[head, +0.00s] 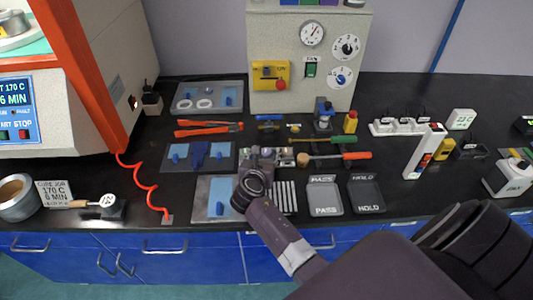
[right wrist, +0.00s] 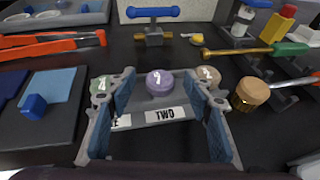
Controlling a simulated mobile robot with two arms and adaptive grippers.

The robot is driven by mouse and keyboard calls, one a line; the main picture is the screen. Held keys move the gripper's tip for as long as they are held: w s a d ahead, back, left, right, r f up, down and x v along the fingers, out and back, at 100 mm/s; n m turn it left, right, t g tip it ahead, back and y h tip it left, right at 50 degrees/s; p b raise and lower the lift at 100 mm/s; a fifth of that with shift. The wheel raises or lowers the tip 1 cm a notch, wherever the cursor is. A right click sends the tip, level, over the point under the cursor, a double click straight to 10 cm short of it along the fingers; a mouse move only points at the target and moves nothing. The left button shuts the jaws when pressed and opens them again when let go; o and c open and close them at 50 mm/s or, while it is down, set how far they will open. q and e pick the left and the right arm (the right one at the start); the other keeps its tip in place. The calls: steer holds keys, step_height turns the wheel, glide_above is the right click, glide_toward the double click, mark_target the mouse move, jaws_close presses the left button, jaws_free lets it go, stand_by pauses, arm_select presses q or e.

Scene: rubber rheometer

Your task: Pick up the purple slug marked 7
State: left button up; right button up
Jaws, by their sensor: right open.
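The purple slug (right wrist: 159,83) sits on a dark grey rack (right wrist: 170,108) in the middle of the right wrist view. Its top has a light mark that looks like a 7. My right gripper (right wrist: 160,78) is open, with one finger to each side of the slug in the picture. I see no contact. A pale green slug (right wrist: 98,85) is left of it and a tan slug (right wrist: 210,76) is right, each partly hidden by a finger. In the head view my right gripper (head: 259,164) is over the rack area and hides most of it. My left gripper is not in view.
A label reading TWO (right wrist: 165,114) is on the rack's front. A tray with a blue block (right wrist: 35,106) is on the left. PASS (head: 324,198) and HOLD (head: 366,196) trays lie right of my gripper.

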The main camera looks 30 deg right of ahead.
steer(key=c, duration=1)
